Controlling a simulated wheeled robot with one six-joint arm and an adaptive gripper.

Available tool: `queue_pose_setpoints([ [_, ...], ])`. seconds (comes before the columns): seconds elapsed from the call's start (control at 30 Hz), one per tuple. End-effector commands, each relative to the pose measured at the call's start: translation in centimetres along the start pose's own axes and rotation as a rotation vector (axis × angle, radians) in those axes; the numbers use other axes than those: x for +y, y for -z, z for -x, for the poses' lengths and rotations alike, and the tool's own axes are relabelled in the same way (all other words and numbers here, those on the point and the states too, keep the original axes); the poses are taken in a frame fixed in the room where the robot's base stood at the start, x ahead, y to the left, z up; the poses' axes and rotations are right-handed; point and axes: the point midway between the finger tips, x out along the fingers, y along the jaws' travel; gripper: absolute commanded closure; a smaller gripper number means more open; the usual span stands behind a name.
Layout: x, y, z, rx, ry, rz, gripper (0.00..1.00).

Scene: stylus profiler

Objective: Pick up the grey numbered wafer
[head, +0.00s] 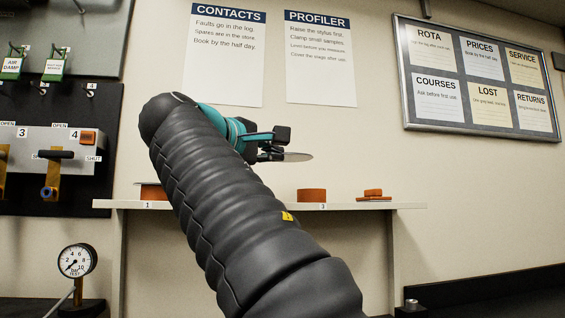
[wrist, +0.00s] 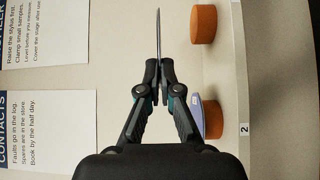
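My gripper (head: 270,146) is raised above the shelf, in front of the wall. In the wrist view its fingers (wrist: 164,82) are close together on a thin grey disc (wrist: 158,38), seen edge-on. The disc also shows in the head view as a flat grey wafer (head: 290,157), roughly level and clear of the shelf. No number can be read on it at this angle. In the wrist view a pale lilac piece (wrist: 196,110) lies on the orange stand (wrist: 213,118) by label 2. My arm hides that stand in the head view.
The shelf (head: 405,206) runs below my gripper. It bears an orange stand (head: 312,195) by label 3, orange pieces (head: 373,194) further right and a stand (head: 152,191) by label 1. A valve panel and pressure gauge (head: 77,261) are at left. The wall holds posters.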

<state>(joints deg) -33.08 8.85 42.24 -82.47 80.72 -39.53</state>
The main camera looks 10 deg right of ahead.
Motion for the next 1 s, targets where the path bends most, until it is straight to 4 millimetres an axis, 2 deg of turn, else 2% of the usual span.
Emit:
queue_pose_setpoints([
  [0.2,1.0,0.1,2.7,0.003,0.000,-0.001,1.00],
  [0.37,1.4,0.1,4.1,0.001,0.000,-0.001,1.00],
  [1.0,1.5,-0.1,4.3,0.000,0.000,0.000,1.00],
])
